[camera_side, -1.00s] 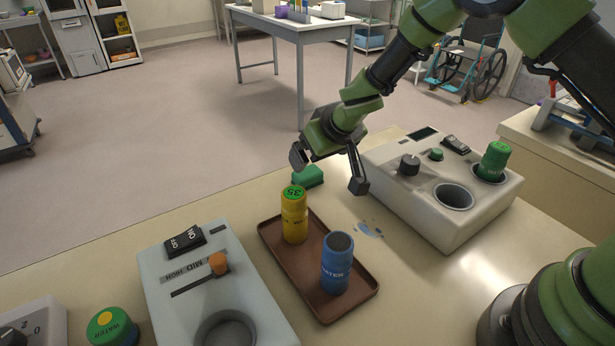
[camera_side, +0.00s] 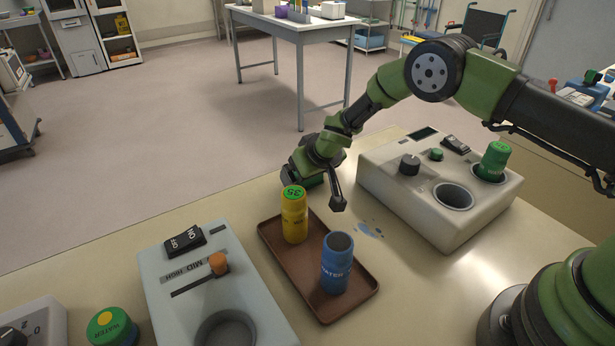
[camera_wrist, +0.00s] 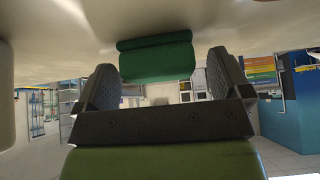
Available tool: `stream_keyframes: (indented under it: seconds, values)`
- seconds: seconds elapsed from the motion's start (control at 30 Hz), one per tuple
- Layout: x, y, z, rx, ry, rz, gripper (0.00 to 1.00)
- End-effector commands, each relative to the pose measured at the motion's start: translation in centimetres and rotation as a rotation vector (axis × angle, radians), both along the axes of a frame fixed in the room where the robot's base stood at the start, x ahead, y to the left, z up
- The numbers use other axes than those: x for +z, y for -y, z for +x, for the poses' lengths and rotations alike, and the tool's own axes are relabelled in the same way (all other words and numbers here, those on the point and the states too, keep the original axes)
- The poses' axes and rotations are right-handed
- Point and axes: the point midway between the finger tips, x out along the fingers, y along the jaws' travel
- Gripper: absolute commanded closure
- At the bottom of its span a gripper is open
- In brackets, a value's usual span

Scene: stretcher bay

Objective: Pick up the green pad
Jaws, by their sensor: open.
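The green pad (camera_side: 313,182) lies on the table behind the brown tray, mostly hidden by my gripper and the yellow canister in the side view. In the wrist view the pad (camera_wrist: 156,60) is a dark green block with rounded edges, against the pale table surface at the top. My gripper (camera_side: 314,189) is low over the table at the pad, with its jaws apart. In the wrist view my open jaws (camera_wrist: 160,85) stand to either side of the pad, with gaps between. I cannot tell how far the pad reaches between them.
A brown tray (camera_side: 282,262) in front holds a yellow canister (camera_side: 294,216) and a blue cup (camera_side: 336,264), both upright. A beige device (camera_side: 410,200) with a green canister (camera_side: 494,161) stands right. A grey device (camera_side: 190,285) is front left. A blue spill (camera_side: 368,230) lies near the tray.

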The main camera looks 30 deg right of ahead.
Motion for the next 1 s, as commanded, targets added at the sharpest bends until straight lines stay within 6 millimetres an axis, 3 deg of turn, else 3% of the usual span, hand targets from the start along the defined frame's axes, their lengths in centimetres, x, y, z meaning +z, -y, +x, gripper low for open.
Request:
stream_keyframes:
  seconds: [0.3,0.53,0.57,0.83,1.0]
  values:
    - [-0.2,0.0,0.1,0.0,-0.001,0.0,0.04]
    - [-0.2,0.0,0.1,0.001,-0.001,0.001,0.55]
    - [-0.2,0.0,0.1,0.001,-0.001,0.001,0.57]
    - [0.0,0.0,0.1,0.0,0.0,0.0,0.57]
    - [2.2,0.0,0.2,-0.001,0.003,0.002,0.57]
